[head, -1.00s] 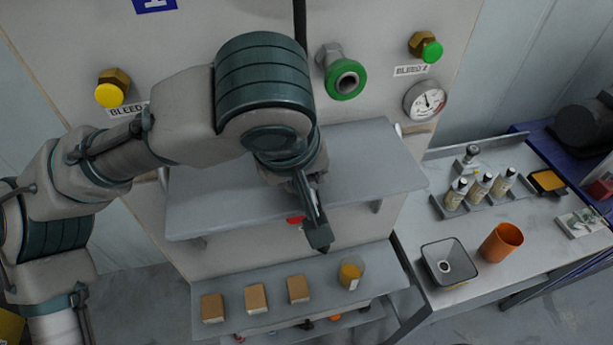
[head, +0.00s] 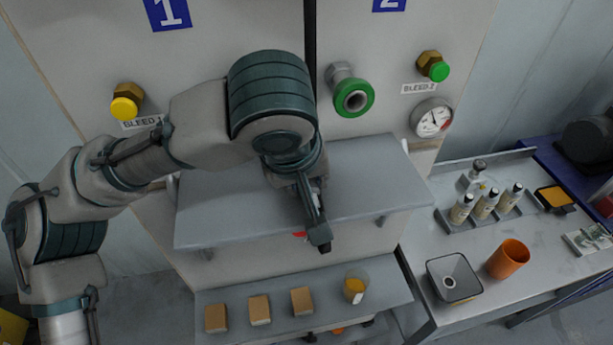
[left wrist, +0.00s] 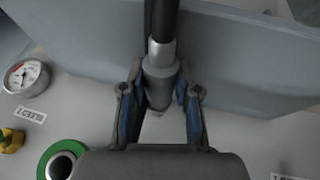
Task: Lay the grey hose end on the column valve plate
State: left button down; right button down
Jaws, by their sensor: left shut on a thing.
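My left gripper (head: 318,236) is in front of the grey shelf-like plate (head: 385,190) on the column. In the left wrist view the left gripper (left wrist: 160,92) is shut on the grey hose end (left wrist: 159,72), a grey cylinder on a dark hose (left wrist: 166,18). The plate (left wrist: 240,55) lies behind the hose end there; I cannot tell whether they touch. In the head view my arm hides the hose end. Which part is the valve plate is not marked. My right gripper is not in view.
Above the plate are a green-ringed port (head: 354,97), yellow (head: 126,107) and green (head: 438,70) bleed knobs, and a gauge (head: 431,118). A lower shelf (head: 235,297) holds several brown blocks and a jar (head: 355,287). The right bench holds bottles, a bin (head: 453,278) and an orange cup (head: 508,259).

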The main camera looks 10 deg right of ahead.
pick_arm(q)
jog(key=shift+f, duration=0.15)
jog(key=c, duration=0.8)
grip_release()
jog(key=shift+o, duration=0.2)
jog(key=v, duration=1.2)
jog(key=shift+f, duration=0.1)
